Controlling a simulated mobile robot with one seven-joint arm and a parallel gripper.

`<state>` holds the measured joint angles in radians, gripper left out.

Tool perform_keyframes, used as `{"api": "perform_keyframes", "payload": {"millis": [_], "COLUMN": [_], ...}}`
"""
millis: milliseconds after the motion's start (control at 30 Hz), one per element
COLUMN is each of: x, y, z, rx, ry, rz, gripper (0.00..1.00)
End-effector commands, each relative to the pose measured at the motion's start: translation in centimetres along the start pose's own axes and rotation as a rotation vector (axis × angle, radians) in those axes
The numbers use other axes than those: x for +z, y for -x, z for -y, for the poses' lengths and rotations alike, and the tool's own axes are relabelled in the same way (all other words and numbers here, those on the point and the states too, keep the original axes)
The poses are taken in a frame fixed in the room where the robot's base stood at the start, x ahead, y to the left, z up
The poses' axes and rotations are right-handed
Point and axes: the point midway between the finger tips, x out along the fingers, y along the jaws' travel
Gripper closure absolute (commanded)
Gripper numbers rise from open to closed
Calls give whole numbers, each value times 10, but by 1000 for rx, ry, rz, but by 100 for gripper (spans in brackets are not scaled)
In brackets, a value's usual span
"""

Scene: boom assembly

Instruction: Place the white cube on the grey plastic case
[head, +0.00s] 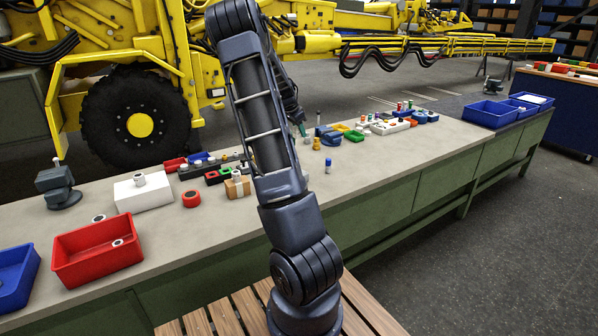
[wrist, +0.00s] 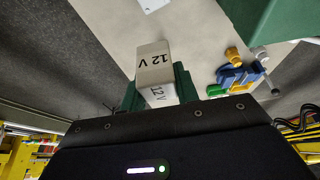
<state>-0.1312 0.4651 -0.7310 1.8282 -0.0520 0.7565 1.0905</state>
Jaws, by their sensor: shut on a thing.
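The white cube (wrist: 153,64), marked "12 V" on two faces, is in the wrist view between the green fingers of my gripper (wrist: 158,88). My gripper is shut on it, with the bench top showing beyond. In the head view my gripper (head: 300,122) is mostly hidden behind my own arm, over the far part of the bench, and I cannot make out the cube there. A pale grey flat case (head: 389,127) with small parts on it lies right of my gripper; I cannot be sure it is the grey plastic case.
On the bench (head: 350,180) stand a white box (head: 143,193), a red bin (head: 97,254), a dark vise (head: 57,186) and blue bins (head: 490,114). A blue-topped bottle (head: 328,166) and a blue tool (wrist: 236,76) are near my gripper. The front right bench top is clear.

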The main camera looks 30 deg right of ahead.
Motion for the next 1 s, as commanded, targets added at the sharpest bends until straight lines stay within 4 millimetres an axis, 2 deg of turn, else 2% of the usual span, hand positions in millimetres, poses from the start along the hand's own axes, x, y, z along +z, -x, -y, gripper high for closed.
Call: {"api": "perform_keyframes", "payload": {"millis": [100,533,1000], "x": [10,44,60], "y": [-26,-109,-147], "z": [-1,-1,-1], "rx": [4,3,1], "ry": [0,1,1], "rz": [1,0,0], "gripper": [92,92,92]}}
